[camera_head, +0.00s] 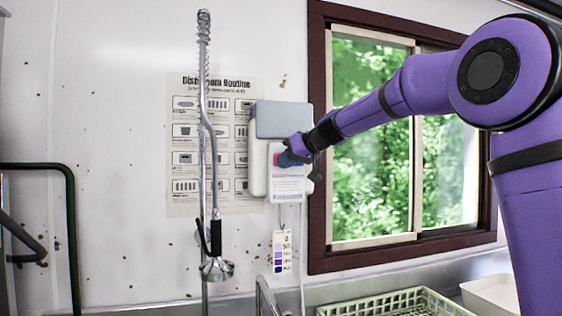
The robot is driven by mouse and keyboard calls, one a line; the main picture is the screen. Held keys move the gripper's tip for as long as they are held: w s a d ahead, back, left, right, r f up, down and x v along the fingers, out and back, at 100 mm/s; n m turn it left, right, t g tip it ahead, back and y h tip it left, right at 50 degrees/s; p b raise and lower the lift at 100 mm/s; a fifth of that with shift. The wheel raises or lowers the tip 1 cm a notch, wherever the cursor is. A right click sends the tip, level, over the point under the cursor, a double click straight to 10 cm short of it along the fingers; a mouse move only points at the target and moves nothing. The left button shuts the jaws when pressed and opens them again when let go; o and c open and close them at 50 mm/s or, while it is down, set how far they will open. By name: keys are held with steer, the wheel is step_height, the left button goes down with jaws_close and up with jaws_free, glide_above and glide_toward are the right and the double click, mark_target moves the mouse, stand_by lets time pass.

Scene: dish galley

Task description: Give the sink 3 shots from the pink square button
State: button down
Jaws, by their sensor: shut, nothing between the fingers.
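A wall dispenser (257,165) with a grey-blue top and white body hangs between the poster and the window. A small pink patch, seemingly the pink square button (277,158), shows on its front, partly covered. My gripper (291,157) is at the dispenser's front, right beside the pink patch, its fingers shut with nothing between them. I cannot tell whether it touches the button. A dark blue patch by the fingertips is too small to make out. The sink basin is not clearly seen; only a metal rim shows low in the view.
A spray hose (207,150) with a spray head (216,268) hangs left of the dispenser. A colour strip tag (282,252) hangs below it. A green rack (400,303) and a white tub (490,293) stand lower right. The window (372,130) is behind my arm.

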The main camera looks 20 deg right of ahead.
steer(key=shift+w, duration=0.4)
stand_by(0.3)
steer(key=shift+s, duration=1.15)
steer(key=shift+w, duration=0.15)
steer(key=shift+w, duration=0.25)
steer(key=shift+w, duration=0.6)
stand_by(1.8)
steer(key=shift+s, duration=1)
steer(key=shift+w, duration=0.1)
